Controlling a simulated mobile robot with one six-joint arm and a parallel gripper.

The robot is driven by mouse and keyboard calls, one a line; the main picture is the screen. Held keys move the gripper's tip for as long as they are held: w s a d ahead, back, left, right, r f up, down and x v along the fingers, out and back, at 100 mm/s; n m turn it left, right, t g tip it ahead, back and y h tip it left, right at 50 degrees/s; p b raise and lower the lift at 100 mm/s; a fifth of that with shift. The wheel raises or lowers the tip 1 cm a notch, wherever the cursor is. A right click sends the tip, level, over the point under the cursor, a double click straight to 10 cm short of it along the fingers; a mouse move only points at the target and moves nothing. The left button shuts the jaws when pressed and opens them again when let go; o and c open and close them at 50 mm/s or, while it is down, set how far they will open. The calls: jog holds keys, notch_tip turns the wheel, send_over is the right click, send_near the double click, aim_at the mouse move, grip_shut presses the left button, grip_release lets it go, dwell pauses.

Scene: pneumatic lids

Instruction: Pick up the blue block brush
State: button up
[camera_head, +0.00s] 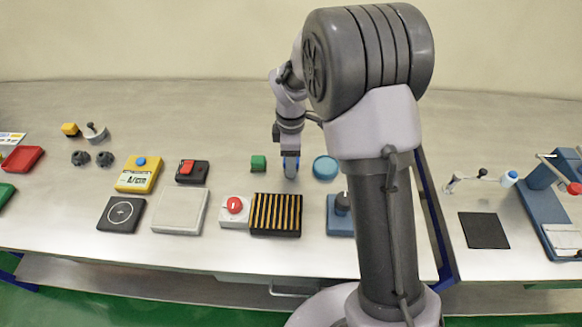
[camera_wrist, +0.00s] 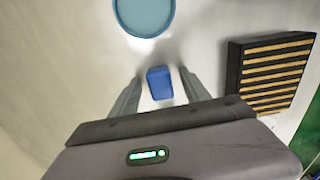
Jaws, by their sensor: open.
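The blue block brush (camera_wrist: 159,86) stands on the steel table. In the wrist view it lies between the two fingers of my gripper (camera_wrist: 160,78), with a visible gap on each side. My gripper is open, with one finger left and one right of the brush. In the head view my gripper (camera_head: 290,170) points down at the table, and a bit of blue shows at its fingers. Most of the brush is hidden there.
A black tray with yellow slats (camera_head: 276,214) and a red-button box (camera_head: 235,211) are nearer the front edge.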

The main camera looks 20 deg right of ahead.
jog(key=shift+r, duration=0.2)
jog(key=shift+c, duration=0.8)
grip_shut()
